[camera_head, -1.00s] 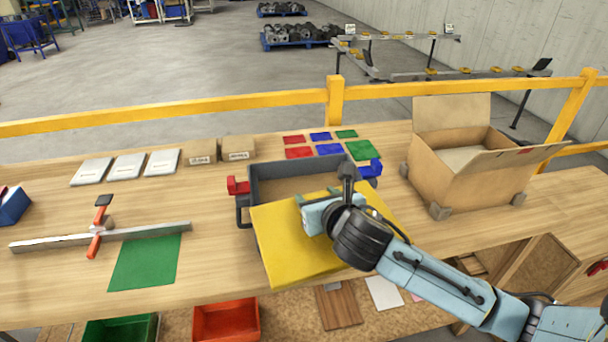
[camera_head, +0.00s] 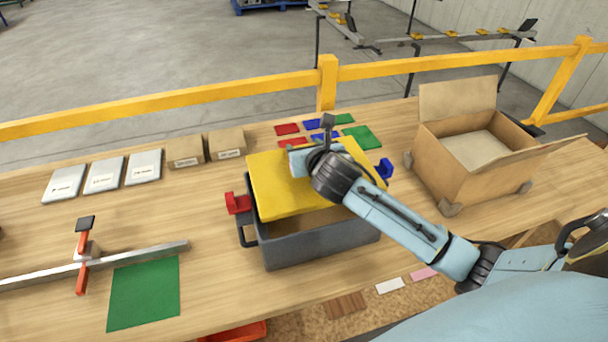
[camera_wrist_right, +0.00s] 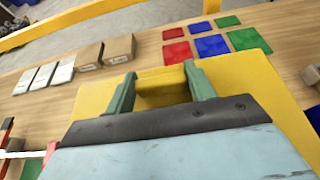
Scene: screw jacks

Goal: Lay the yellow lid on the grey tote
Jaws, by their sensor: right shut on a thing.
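The yellow lid (camera_head: 274,188) is held over the back part of the grey tote (camera_head: 312,246). The tote's front wall and a strip of its inside stay uncovered. I cannot tell whether the lid touches the rim. My right gripper (camera_head: 298,160) is above the lid; in the right wrist view its two green fingers (camera_wrist_right: 160,92) are shut on the lid's raised yellow handle (camera_wrist_right: 163,93). A red clamp (camera_head: 237,203) sits at the tote's left side and a blue clamp (camera_head: 384,168) at its right. My left gripper is not in view.
An open cardboard box (camera_head: 465,178) stands to the right. Several white packets (camera_head: 103,174) and two small brown boxes (camera_head: 226,143) lie at the back left. A green mat (camera_head: 144,292) and a metal bar with a clamp (camera_head: 130,256) lie at the left. Coloured squares (camera_head: 361,137) lie behind the tote.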

